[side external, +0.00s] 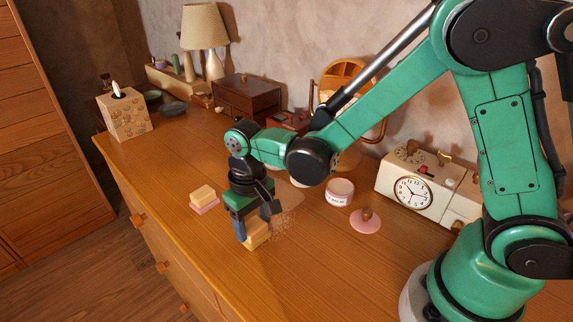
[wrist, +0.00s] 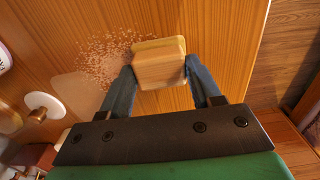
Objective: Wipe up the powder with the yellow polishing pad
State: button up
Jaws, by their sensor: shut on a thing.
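The yellow polishing pad (side external: 256,236) is a small block with a pale wooden back and a yellow layer. It also shows in the wrist view (wrist: 160,68). My gripper (side external: 254,220) points down with its blue fingers closed on the pad's two sides. The pad is low at the cabinet top; I cannot tell whether it touches. The powder (side external: 285,226) is a scatter of pale reddish grains just right of the pad in the side view. In the wrist view the powder (wrist: 103,62) lies to the left of the pad, partly hidden by a finger.
A second block with a pink layer (side external: 205,197) lies to the left. A tissue box (side external: 124,115), lamp and wooden box (side external: 247,97) are behind. The front top is clear.

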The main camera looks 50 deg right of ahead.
jog(key=d, duration=0.2)
jog(key=shift+d+f, duration=0.1)
jog(key=shift+d, duration=3.95)
jog(key=shift+a, duration=5.35)
jog(key=shift+w, duration=0.6)
jog(key=shift+s+d, duration=0.1)
jog(key=shift+d, duration=5.25)
jog(key=shift+a, duration=4.95)
jog(key=shift+a+r, duration=0.25)
jog(key=shift+r, duration=0.3)
jog(key=shift+a+r, duration=0.2)
jog(key=shift+r, duration=3.3)
